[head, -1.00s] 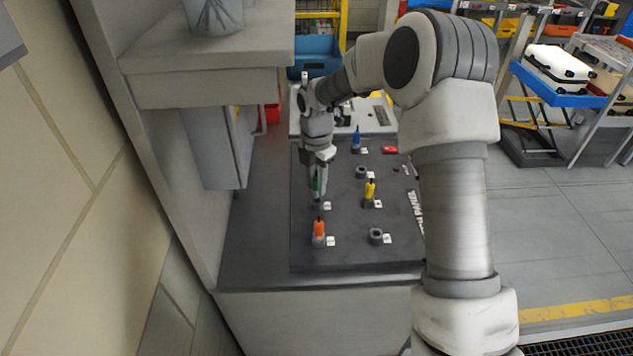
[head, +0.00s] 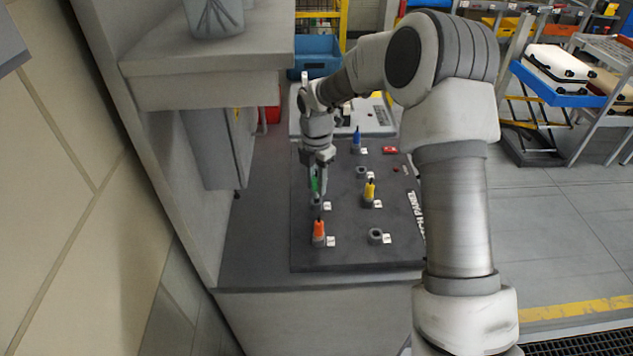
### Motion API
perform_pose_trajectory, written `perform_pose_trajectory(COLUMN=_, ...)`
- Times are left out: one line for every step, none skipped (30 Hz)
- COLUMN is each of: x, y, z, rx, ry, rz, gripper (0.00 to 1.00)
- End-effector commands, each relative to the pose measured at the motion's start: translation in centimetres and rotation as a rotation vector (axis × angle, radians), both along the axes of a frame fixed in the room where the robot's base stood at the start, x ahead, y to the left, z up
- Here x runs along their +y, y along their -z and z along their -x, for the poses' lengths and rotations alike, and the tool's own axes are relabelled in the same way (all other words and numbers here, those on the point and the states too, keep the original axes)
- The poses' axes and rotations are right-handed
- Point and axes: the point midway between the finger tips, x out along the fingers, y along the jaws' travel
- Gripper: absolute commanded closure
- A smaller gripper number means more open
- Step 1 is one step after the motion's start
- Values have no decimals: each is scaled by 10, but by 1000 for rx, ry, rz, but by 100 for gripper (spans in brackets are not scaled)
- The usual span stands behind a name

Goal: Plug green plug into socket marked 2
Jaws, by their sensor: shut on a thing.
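The green plug (head: 314,184) is between the fingers of my gripper (head: 317,186), which is shut on it. It is upright at or just above a grey socket (head: 317,201) in the left column of the dark panel (head: 340,253). I cannot tell whether the plug's lower end is inside that socket. Two sockets show empty: one in the middle row (head: 361,172) and one at the front right (head: 376,236). White labels stand beside the sockets, but their numbers are too small to read, so I cannot tell which is marked 2.
An orange plug (head: 319,229), a yellow plug (head: 369,189) and a blue plug (head: 357,136) stand in other sockets. A red piece (head: 390,150) lies at the panel's right. A cabinet with a shelf (head: 205,75) rises close on the left.

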Motion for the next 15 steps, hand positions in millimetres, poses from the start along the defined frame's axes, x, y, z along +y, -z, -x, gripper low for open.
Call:
perform_pose_trajectory(x=0, y=0, z=0, rx=0, ry=0, rz=0, gripper=100)
perform_pose_trajectory(x=0, y=0, z=0, rx=0, ry=0, rz=0, gripper=100)
perform_pose_trajectory(x=0, y=1, z=0, rx=0, ry=0, rz=0, gripper=100)
perform_pose_trajectory(x=0, y=1, z=0, rx=0, ry=0, rz=0, gripper=100)
perform_pose_trajectory(x=0, y=2, z=0, rx=0, ry=0, rz=0, gripper=100)
perform_pose_trajectory(x=0, y=2, z=0, rx=0, ry=0, rz=0, gripper=100)
perform_pose_trajectory(x=0, y=3, z=0, rx=0, ry=0, rz=0, gripper=100)
perform_pose_trajectory(x=0, y=4, z=0, rx=0, ry=0, rz=0, gripper=100)
perform_pose_trajectory(x=0, y=5, z=0, rx=0, ry=0, rz=0, gripper=100)
perform_pose_trajectory(x=0, y=6, z=0, rx=0, ry=0, rz=0, gripper=100)
perform_pose_trajectory(x=0, y=6, z=0, rx=0, ry=0, rz=0, gripper=100)
perform_pose_trajectory(x=0, y=8, z=0, rx=0, ry=1, rz=0, gripper=100)
perform_pose_trajectory(x=0, y=8, z=0, rx=0, ry=1, rz=0, gripper=100)
perform_pose_trajectory(x=0, y=9, z=0, rx=0, ry=1, rz=0, gripper=100)
perform_pose_trajectory(x=0, y=10, z=0, rx=0, ry=1, rz=0, gripper=100)
